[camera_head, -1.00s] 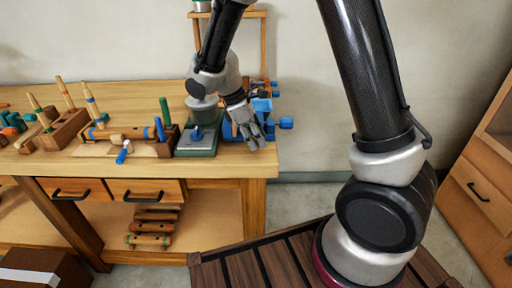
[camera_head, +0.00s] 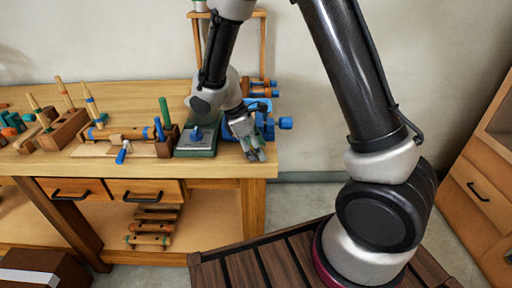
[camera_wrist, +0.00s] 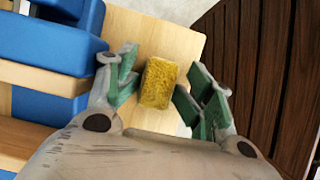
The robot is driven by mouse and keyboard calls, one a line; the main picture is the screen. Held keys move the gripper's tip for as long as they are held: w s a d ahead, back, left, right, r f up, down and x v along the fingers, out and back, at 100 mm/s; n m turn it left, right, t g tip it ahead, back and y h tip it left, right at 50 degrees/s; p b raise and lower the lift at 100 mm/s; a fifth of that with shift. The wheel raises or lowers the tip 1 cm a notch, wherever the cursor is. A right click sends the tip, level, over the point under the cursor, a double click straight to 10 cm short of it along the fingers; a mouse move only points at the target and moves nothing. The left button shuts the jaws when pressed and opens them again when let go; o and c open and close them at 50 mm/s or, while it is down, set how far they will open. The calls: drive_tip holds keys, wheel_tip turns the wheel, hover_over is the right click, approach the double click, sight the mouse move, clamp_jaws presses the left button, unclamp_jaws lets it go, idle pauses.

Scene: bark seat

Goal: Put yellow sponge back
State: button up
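The yellow sponge (camera_wrist: 157,83) shows in the wrist view, between the fingers of my gripper (camera_wrist: 163,72). It appears to lie on the wooden bench top (camera_wrist: 182,45) close to the bench's edge. Narrow gaps seem to separate it from the green finger pads on both sides. My gripper is open and points down at the right front corner of the workbench in the head view (camera_head: 256,153). The sponge cannot be made out in the head view, where my gripper hides that spot.
A blue vise (camera_head: 266,122) stands right beside my gripper. A green-and-grey block with a blue knob (camera_head: 197,138) is to its left. Wooden tool holders (camera_head: 68,127) stand farther left. A dark slatted surface (camera_head: 262,267) lies below, in front of the bench.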

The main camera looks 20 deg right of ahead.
drive_tip(key=v, duration=1.3)
drive_tip(key=s+d+r+m+t+y, duration=0.25)
drive_tip(key=s+d+r+m, duration=0.4)
drive_tip(key=d+r, duration=0.4)
drive_tip(key=s+d+r+m+t+y, duration=0.1)
drive_tip(key=s+d+m+t+y, duration=0.1)
drive_tip(key=s+d+m, duration=0.6)
drive_tip(key=shift+s+d+r+t, duration=0.35)
drive_tip(key=shift+s+d+t, duration=0.35)
drive_tip(key=shift+s, duration=2.35)
drive_tip(key=shift+d+g, duration=0.15)
drive_tip(key=shift+g, duration=0.1)
drive_tip(key=shift+c, duration=0.2)
